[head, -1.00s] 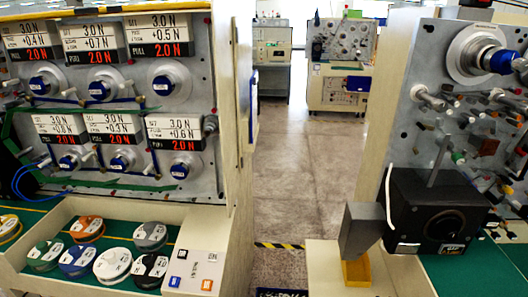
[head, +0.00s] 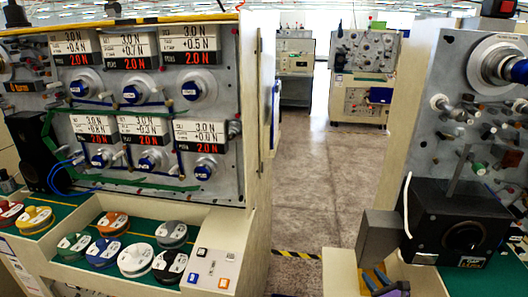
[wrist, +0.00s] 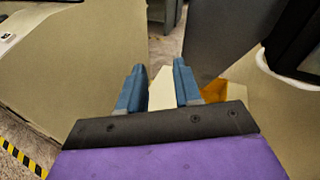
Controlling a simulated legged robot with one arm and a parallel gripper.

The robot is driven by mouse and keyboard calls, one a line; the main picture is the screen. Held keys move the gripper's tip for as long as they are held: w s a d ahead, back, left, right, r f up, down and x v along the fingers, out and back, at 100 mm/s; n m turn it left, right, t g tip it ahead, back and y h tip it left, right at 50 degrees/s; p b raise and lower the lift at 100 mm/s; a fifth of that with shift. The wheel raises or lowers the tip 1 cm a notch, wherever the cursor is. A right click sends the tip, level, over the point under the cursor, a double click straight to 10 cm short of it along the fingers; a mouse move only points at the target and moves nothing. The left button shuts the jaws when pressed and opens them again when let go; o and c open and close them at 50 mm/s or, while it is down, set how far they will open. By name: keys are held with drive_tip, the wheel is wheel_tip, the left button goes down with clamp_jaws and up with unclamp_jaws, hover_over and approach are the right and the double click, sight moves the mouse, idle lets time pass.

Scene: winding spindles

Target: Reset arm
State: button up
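My gripper (head: 376,278) shows at the bottom edge of the head view, in front of the right bench and just below a grey chute (head: 378,237). In the wrist view its two blue fingers (wrist: 158,85) stand apart, with a purple body behind them. A cream surface shows in the gap between the fingers. I see nothing held, and that surface looks like part of the bench beyond. A yellow bin (wrist: 214,90) shows just right of the right finger, partly hidden, below the chute (wrist: 232,40).
The left winding machine (head: 150,110) has several blue spindles and a tray of coloured spools (head: 138,259). The right machine has a black box (head: 458,228) beside the chute. A grey floor aisle (head: 318,190) runs between them, with black-yellow tape (head: 297,254).

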drive_tip(key=a+r+n+g+y, duration=0.2)
drive_tip(key=a+r+n+y, duration=0.4)
drive_tip(key=a, duration=0.4)
drive_tip(key=a+r+n+g+y, duration=0.1)
drive_tip(key=a+r+n+y, duration=0.3)
drive_tip(key=a+r+n, duration=0.45)
drive_tip(key=s+a+r+n+g+y+b, duration=0.25)
drive_tip(key=s+a+n+g, duration=0.6)
drive_tip(key=a, duration=0.75)
drive_tip(key=s+a+f+n+g+h, duration=0.25)
drive_tip(key=s+n+g+h, duration=0.4)
drive_tip(key=s, duration=1.15)
drive_tip(key=s+d+f+n+h, duration=0.1)
drive_tip(key=s+d+n+h, duration=0.1)
drive_tip(key=s+d+h, duration=0.6)
drive_tip(key=s+d, duration=0.1)
drive_tip(key=d, duration=0.3)
drive_tip(key=shift+s+d+n+b, duration=0.25)
drive_tip(key=shift+d+n+b, duration=0.05)
drive_tip(key=shift+n+b, duration=0.1)
